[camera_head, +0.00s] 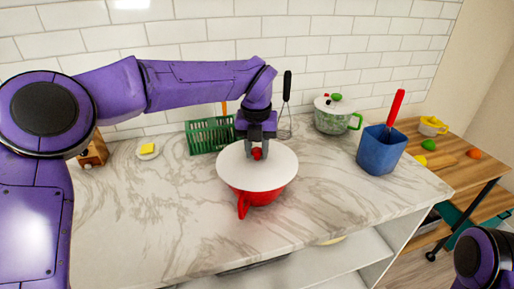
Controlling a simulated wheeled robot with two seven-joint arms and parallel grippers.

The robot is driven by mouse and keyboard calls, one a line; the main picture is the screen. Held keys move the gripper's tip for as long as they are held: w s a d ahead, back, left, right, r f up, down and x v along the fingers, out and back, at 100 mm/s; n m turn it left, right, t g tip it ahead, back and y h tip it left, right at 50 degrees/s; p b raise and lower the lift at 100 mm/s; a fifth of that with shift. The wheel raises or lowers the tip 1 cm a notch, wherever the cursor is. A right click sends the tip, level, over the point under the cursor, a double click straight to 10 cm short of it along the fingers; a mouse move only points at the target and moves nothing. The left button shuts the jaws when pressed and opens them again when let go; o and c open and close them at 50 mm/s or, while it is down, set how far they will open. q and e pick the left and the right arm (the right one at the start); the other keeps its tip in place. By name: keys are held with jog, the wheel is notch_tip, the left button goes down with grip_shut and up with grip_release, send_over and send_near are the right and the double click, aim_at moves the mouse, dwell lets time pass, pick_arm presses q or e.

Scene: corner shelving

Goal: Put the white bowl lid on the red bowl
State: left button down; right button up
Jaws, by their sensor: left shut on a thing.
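The white bowl lid (237,170) is a round disc with a red knob (257,154) at its middle. It sits over the red bowl (262,196), covering its top; the bowl's red side and handle show below. Whether the rim touches all round I cannot tell. My left gripper (257,153) comes down from above and is shut on the lid's red knob. The bowl stands on the marble counter (130,225). Part of my right arm shows at the bottom right, but its gripper is out of view.
A green basket (211,135) and a whisk (286,105) stand behind. A lidded pot (335,118) and a blue container (381,150) with a red-handled tool stand to the right. A small dish (148,152) lies at the left. The counter's front left is clear.

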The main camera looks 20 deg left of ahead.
aim_at(256, 157)
pick_arm(q)
jog(key=shift+f, duration=0.1)
jog(key=c, duration=0.7)
grip_release()
jog(key=r, duration=0.3)
jog(key=s+r, duration=0.1)
jog(key=r, duration=0.6)
jog(key=shift+s+d+r, duration=0.1)
jog(key=shift+s+r, duration=0.05)
jog(key=shift+s, duration=0.05)
